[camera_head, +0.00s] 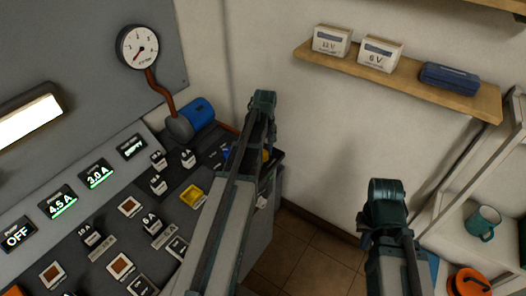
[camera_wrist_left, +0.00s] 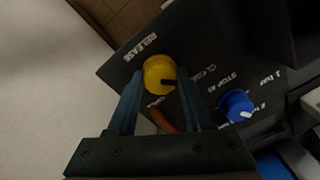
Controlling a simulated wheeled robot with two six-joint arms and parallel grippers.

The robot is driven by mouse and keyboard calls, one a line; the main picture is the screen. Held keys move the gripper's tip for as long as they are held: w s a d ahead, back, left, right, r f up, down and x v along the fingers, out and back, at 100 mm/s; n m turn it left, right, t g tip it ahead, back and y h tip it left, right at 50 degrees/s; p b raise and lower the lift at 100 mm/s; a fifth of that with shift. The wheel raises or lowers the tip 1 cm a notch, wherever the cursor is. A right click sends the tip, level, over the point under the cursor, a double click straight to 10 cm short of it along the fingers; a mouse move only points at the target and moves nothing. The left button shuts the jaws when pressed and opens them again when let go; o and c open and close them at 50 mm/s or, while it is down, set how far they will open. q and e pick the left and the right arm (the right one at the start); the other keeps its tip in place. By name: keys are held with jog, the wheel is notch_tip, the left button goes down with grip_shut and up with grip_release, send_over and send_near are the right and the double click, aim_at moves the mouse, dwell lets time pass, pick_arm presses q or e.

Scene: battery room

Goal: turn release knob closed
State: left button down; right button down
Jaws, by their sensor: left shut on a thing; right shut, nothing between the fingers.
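The yellow release knob (camera_wrist_left: 157,71) sits on a dark panel under the word RELEASE in the left wrist view. A black pointer mark on it faces right in that view. My left gripper (camera_wrist_left: 158,92) is shut on the knob, one finger on each side. In the head view my left arm mostly covers this spot, and only a bit of yellow knob (camera_head: 266,155) shows. My right gripper (camera_head: 368,232) is shut and empty, held over the floor well to the right of the console.
A blue knob (camera_wrist_left: 236,104) is close beside the release knob. A pressure gauge (camera_head: 138,47) and a blue motor (camera_head: 198,113) are at the console's back. A wooden shelf (camera_head: 400,78) with boxes is on the wall. A rack with a teal mug (camera_head: 483,222) stands right.

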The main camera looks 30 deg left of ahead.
aim_at(264, 152)
pick_arm(q)
jog(key=shift+c, duration=1.5)
grip_release()
notch_tip(264, 152, up, 14)
jog(key=p, duration=1.3)
jog(key=shift+w+p, duration=0.15)
jog(key=shift+p, duration=0.25)
jog(key=shift+d+f, duration=0.15)
jog(key=shift+d, duration=0.05)
jog(key=s+d+f+m+b, duration=0.1)
jog(key=s+d+m, duration=0.3)
jog(key=d, duration=0.6)
jog(key=s+d+f+m+b, duration=0.1)
jog(key=s+d+m, duration=0.4)
jog(key=s+d, duration=0.2)
jog(key=s+d+f+m+y+b, duration=0.1)
jog(key=s+d+m, duration=0.4)
jog(key=d, duration=0.7)
jog(key=shift+s+d+f+b, duration=0.2)
jog(key=shift+s+d+b, duration=0.15)
jog(key=shift+s, duration=0.1)
